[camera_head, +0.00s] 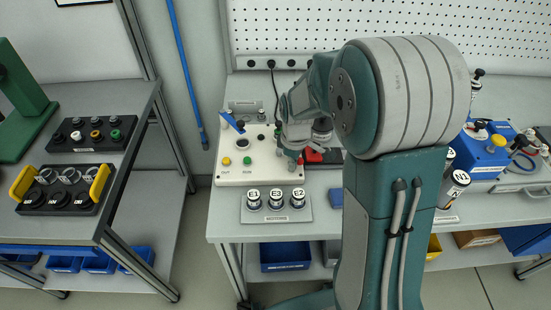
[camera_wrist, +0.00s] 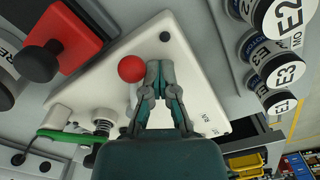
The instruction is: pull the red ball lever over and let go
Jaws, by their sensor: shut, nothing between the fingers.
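The red ball (camera_wrist: 131,68) of the lever shows in the wrist view, above the white control panel (camera_wrist: 185,60). My gripper (camera_wrist: 160,66) is shut and empty, with its fingertips just right of the ball in that view. The ball and the nearer finger look very close; I cannot tell whether they touch. In the head view my gripper (camera_head: 293,164) is over the right side of the white panel (camera_head: 262,178), and the ball is not clearly seen there.
A red block with a black knob (camera_wrist: 38,62) lies beside the panel. Several labelled cylinders (camera_head: 276,198) stand in front of it. The panel also carries a blue handle (camera_head: 232,122) and yellow button (camera_head: 226,161). A side table (camera_head: 135,92) at left holds button boxes.

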